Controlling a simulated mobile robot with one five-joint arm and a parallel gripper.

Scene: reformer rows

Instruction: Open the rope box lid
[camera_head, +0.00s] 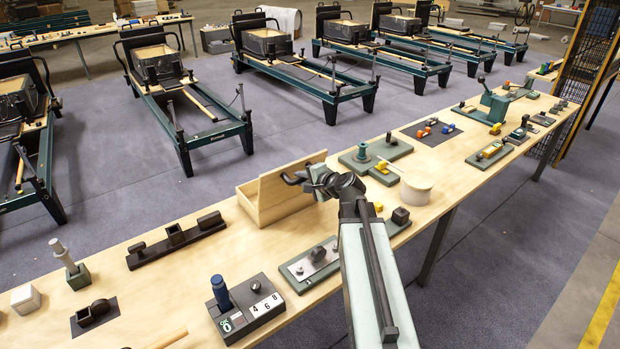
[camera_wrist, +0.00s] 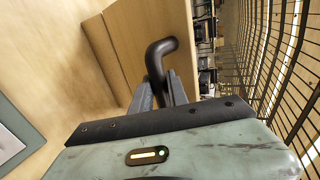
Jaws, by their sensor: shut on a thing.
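The rope box (camera_head: 246,198) is a pale wooden box on the long workbench. Its lid (camera_head: 290,183), a flat wooden panel, stands steeply tilted up. A dark bent handle (camera_head: 291,178) sticks out from the lid. The wrist view shows the handle (camera_wrist: 160,52) as a black curved rod in front of the wooden lid (camera_wrist: 150,20). My gripper (camera_head: 312,180) is at the lid's face, shut on the handle. In the wrist view my gripper's fingers (camera_wrist: 164,92) lie on both sides of the rod's lower end. The inside of the box is hidden.
A green base with a peg (camera_head: 362,152) and a white-topped round piece (camera_head: 416,188) stand right of the lid. A metal-plate fixture (camera_head: 312,262) and a numbered block (camera_head: 246,308) stand nearer. A wire mesh (camera_wrist: 275,60) shows at the right.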

